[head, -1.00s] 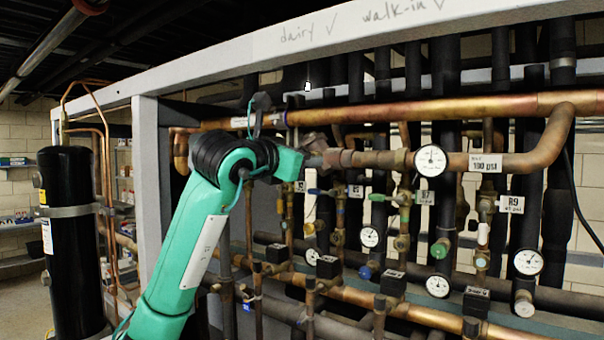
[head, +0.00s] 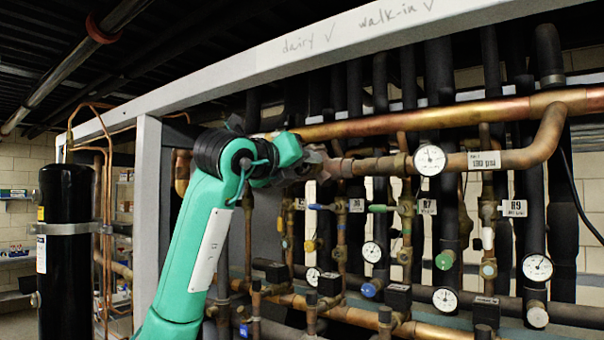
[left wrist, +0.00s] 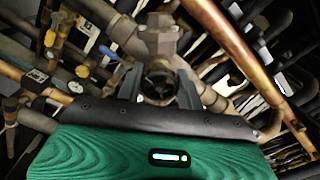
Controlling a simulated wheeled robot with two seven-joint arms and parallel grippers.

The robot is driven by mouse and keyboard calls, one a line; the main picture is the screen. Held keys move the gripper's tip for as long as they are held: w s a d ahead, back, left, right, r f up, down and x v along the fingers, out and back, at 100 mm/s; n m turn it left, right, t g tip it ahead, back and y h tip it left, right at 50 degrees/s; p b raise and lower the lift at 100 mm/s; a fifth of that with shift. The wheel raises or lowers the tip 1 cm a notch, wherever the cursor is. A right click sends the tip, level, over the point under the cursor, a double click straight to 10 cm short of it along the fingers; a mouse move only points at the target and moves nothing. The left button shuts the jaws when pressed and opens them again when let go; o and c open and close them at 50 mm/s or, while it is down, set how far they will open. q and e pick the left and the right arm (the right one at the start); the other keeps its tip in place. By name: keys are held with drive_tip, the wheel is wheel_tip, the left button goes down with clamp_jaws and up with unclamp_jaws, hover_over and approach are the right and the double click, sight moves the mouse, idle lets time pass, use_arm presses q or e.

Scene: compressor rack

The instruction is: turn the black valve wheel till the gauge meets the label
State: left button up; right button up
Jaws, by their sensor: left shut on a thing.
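The black valve wheel (left wrist: 158,82) shows in the left wrist view, in front of a brownish valve body (left wrist: 158,38). My left gripper (left wrist: 159,92) is shut on it, with one dark finger on each side of the rim. In the head view my left gripper (head: 312,164) is at the valve on the left end of the copper pipe, and the wheel is hidden there. A round white gauge (head: 430,160) sits on that pipe to the right. Its needle is too small to read. A white label (head: 484,160) is on the pipe beside it, above psi lettering. My right gripper is not in view.
A thick copper pipe (head: 440,118) runs just above the valve. Several smaller valves, tags and gauges, such as one at lower right (head: 537,267), crowd the rack below. A white frame beam (head: 240,65) crosses above, and a black tank (head: 66,250) stands at left.

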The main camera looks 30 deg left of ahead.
use_arm(q)
drive_tip(key=shift+n, duration=0.5)
drive_tip(key=o, duration=1)
drive_tip(key=s+b, duration=0.1)
drive_tip(key=s, duration=0.3)
drive_tip(key=s+a+b, duration=0.1)
drive_tip(key=s+b, duration=0.1)
drive_tip(key=s, duration=0.3)
drive_tip(key=s+a+b, duration=0.1)
drive_tip(key=s+b, duration=0.1)
drive_tip(key=s, duration=0.2)
drive_tip(key=shift+s, duration=0.3)
